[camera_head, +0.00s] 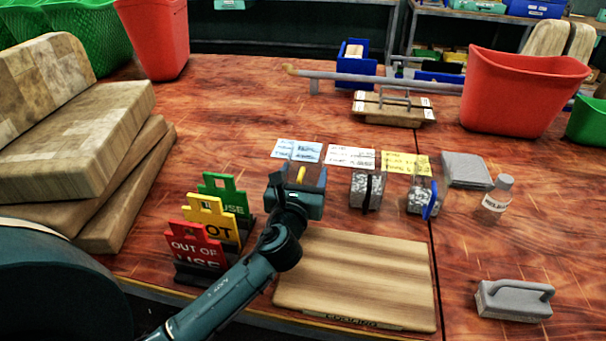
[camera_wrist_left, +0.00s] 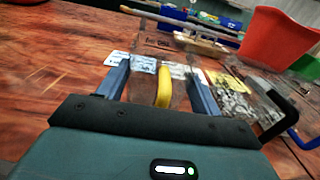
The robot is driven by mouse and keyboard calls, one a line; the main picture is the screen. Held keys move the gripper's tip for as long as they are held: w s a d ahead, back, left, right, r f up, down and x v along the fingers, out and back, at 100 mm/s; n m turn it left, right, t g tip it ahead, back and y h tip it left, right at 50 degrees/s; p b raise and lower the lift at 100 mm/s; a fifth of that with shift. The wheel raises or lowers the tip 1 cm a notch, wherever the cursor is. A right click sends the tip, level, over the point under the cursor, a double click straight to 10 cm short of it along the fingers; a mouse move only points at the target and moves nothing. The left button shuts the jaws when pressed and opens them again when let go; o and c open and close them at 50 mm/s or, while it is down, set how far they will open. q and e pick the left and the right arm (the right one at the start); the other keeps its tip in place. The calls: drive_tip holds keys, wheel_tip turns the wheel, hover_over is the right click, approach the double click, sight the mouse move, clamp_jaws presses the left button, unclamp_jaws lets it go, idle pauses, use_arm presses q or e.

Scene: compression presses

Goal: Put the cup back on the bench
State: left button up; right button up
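A clear, see-through cup with a yellow handle (camera_head: 301,174) is at my left gripper (camera_head: 303,186), in front of the blue-white card. In the left wrist view, the yellow handle (camera_wrist_left: 163,87) stands between the two fingers of my left gripper (camera_wrist_left: 160,88), with a gap on each side. The gripper is open around the handle. The cup's base is hidden by the gripper, so I cannot tell whether it touches the bench (camera_head: 240,110). A cup with grey filling and a black handle (camera_head: 359,190) and one with a blue handle (camera_head: 427,206) stand to the right. My right gripper is not in view.
A wooden board (camera_head: 360,275) lies in front of the cups. Coloured signs (camera_head: 205,240) stand left of my arm. White (camera_head: 350,155) and yellow (camera_head: 405,162) cards, a bottle (camera_head: 497,193) and a grey handled block (camera_head: 515,300) are further right. Bare bench lies behind the cards.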

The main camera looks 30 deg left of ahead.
use_arm(q)
drive_tip(key=o, duration=0.5)
drive_tip(key=shift+c, duration=0.2)
drive_tip(key=shift+r, duration=0.1)
drive_tip(key=shift+s+r, duration=0.1)
drive_tip(key=v, duration=1.1)
drive_tip(key=shift+s+d, duration=0.1)
drive_tip(key=shift+s, duration=0.3)
